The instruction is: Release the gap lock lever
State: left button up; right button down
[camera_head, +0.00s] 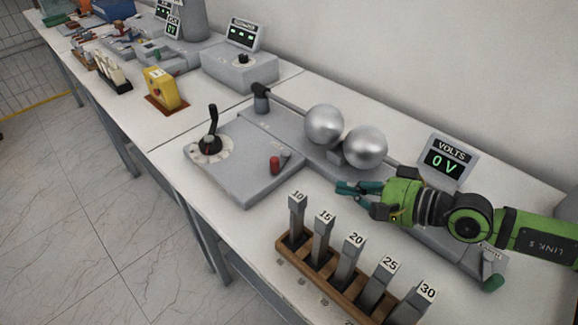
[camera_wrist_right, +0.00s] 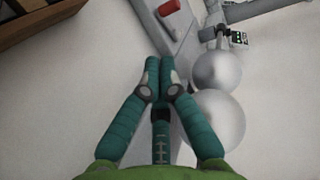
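A grey panel (camera_head: 240,178) on the bench carries a black lever (camera_head: 211,130) on a round white dial and a short red-tipped lever (camera_head: 275,164) near its front right corner. I cannot tell for sure which is the gap lock lever. The red tip also shows at the top of the right wrist view (camera_wrist_right: 168,7). Two silver spheres (camera_head: 324,124) (camera_head: 365,147) stand behind. My right gripper (camera_head: 345,187) is in front of the nearer sphere, to the right of the red lever and apart from it. Its fingers (camera_wrist_right: 160,65) are together and empty. My left gripper is out of view.
A wooden rack (camera_head: 340,283) of numbered grey blocks stands at the front edge. A volts display (camera_head: 446,160) reads 0 V behind my right arm. A green-tipped handle (camera_head: 493,283) is at the right. A yellow device (camera_head: 160,88) stands farther left.

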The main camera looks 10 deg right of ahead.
aim_at(279, 168)
jog(key=shift+w+a+p, duration=0.4)
jog(key=shift+w+p, duration=0.2)
jog(key=shift+w, duration=0.05)
jog(key=p+x, duration=0.1)
jog(key=x, duration=0.3)
jog(key=p+x, duration=0.2)
jog(key=x, duration=0.2)
jog(key=p+x, duration=0.2)
jog(key=x, duration=0.1)
jog(key=shift+w+a+r, duration=0.3)
jog(key=shift+w+a, duration=0.05)
jog(key=shift+w, duration=0.05)
jog(key=shift+w+a+f, duration=0.15)
jog(key=shift+w+a, duration=0.1)
